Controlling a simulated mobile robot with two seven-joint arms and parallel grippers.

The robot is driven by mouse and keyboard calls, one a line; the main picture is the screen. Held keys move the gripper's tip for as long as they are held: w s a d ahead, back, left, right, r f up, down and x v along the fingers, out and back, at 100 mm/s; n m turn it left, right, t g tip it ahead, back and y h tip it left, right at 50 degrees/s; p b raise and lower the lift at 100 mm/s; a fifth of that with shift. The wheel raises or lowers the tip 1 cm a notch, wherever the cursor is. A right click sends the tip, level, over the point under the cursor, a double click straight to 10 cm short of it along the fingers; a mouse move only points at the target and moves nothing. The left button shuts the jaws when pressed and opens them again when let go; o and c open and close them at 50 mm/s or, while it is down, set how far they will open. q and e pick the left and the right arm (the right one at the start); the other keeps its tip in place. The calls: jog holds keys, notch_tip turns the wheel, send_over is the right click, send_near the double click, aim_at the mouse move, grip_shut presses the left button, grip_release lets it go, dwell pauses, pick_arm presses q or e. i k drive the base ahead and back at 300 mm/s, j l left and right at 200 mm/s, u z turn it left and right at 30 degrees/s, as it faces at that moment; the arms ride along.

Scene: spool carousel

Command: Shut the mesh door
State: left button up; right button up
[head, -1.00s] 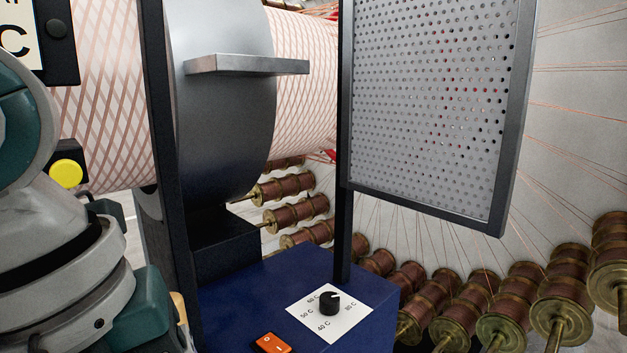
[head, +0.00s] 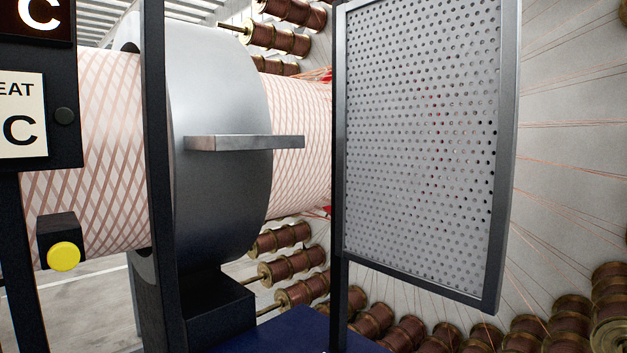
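The mesh door (head: 420,140) is a grey perforated panel in a dark metal frame. It stands open, swung out to the right from the dark upright post (head: 340,300) at its left edge. The opening between this post and the left post (head: 158,180) is uncovered. Through it I see a grey drum (head: 220,200) with a flat metal bar (head: 244,143) across its front. Neither of my grippers shows in the head view.
A yellow button (head: 64,256) on a black box and a sign panel (head: 22,115) are at the left. Copper spools (head: 300,290) surround the machine behind and to the lower right, with thin wires running from them. A blue base top (head: 275,332) is at the bottom.

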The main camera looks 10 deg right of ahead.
aim_at(355, 27)
jog(key=i+l+u, duration=0.2)
jog(key=l+u, duration=0.2)
jog(key=l, duration=0.35)
jog(key=i+l+u, duration=0.15)
jog(key=l+u, duration=0.25)
jog(key=l, duration=0.4)
jog(key=l+u, duration=0.45)
jog(key=l, duration=0.4)
jog(key=k+l+u, duration=0.15)
jog(key=l+u, duration=0.25)
jog(key=l, duration=0.4)
